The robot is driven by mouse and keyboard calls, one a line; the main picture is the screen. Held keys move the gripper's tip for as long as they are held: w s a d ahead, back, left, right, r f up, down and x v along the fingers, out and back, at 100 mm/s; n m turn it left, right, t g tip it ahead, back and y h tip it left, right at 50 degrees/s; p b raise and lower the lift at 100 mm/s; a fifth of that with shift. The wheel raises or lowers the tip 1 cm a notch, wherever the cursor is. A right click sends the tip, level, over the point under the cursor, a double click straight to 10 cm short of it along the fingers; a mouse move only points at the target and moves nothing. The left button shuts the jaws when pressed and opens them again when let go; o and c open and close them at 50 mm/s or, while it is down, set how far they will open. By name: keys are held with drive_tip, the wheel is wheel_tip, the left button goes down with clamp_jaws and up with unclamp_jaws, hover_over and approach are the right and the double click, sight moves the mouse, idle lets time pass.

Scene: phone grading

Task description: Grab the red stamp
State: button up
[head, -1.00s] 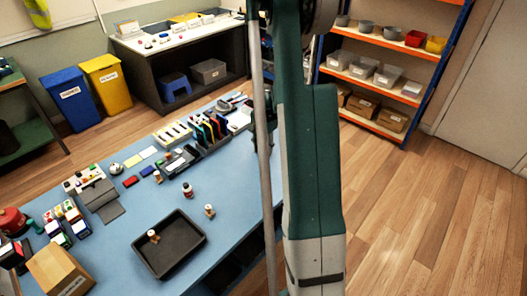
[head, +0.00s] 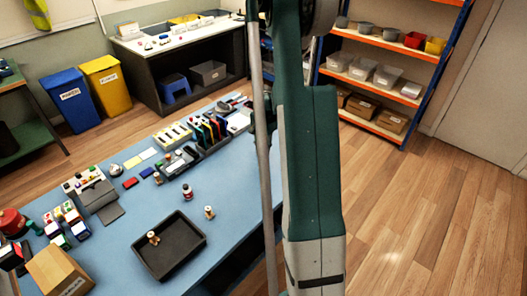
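Small stamp-like pieces with pale wooden handles stand on the blue table. One (head: 153,238) is in the black tray (head: 137,249), and another (head: 209,212) stands on the table just right of the tray. A small dark bottle with a red band (head: 188,191) stands behind the tray. A flat red block (head: 130,183) lies further back beside a blue one (head: 146,172). I cannot tell at this size which piece is the red stamp. My gripper is not in view; only my green and grey arm shows, right of the table.
A grey rack with coloured upright pieces (head: 211,133) stands at the table's far end. Boxes, a cardboard carton (head: 60,273) and a grey stand (head: 96,195) crowd the left side.

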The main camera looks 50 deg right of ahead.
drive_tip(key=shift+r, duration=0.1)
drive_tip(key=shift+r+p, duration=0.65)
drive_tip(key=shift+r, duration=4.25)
